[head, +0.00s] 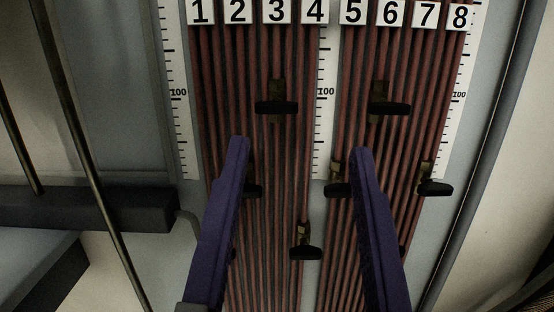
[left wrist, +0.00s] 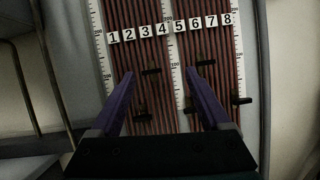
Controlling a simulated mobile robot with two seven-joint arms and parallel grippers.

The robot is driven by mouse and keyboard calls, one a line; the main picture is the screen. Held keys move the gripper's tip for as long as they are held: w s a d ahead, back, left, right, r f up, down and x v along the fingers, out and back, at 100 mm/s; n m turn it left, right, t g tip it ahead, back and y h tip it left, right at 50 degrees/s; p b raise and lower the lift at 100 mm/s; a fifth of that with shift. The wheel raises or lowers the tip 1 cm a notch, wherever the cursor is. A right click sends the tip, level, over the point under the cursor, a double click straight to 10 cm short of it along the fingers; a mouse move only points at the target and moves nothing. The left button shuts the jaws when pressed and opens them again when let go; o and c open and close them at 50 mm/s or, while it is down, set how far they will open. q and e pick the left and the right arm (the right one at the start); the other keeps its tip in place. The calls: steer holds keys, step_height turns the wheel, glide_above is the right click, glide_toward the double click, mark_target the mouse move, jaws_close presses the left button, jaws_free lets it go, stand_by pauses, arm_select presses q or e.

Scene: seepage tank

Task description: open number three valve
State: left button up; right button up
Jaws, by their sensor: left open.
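The number three label (head: 277,11) is at the top of the panel in the head view. Below it a brass valve with a black handle (head: 276,107) sits on the reddish tubes, its handle lying crosswise. In the left wrist view a black handle (left wrist: 151,71) shows below the label 3 (left wrist: 146,32). My left gripper (head: 299,147) is open and empty, its two purple fingers pointing up the panel. In the head view the fingertips lie just below the valve, one on either side of it. I cannot tell how far they are from the panel. My right gripper is not in view.
Other black-handled valves stand close by: one below label 6 (head: 389,108), one at lower middle (head: 305,252), one at right (head: 434,188). Some are partly hidden behind my fingers. White scales (head: 325,120) run between the tubes. Metal rods (head: 80,140) stand at left.

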mark_target(277, 112)
arm_select(q)
steer(key=shift+n+y, duration=0.8)
steer(key=shift+n, duration=0.1)
steer(key=w, duration=0.3)
steer(key=w+a, duration=0.1)
steer(key=w, duration=0.2)
steer(key=w+r+b, duration=0.1)
steer(key=w, duration=0.2)
steer(key=shift+w+a, duration=0.15)
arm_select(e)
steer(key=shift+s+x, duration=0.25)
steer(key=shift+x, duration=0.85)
arm_select(q)
steer(key=shift+c, duration=0.3)
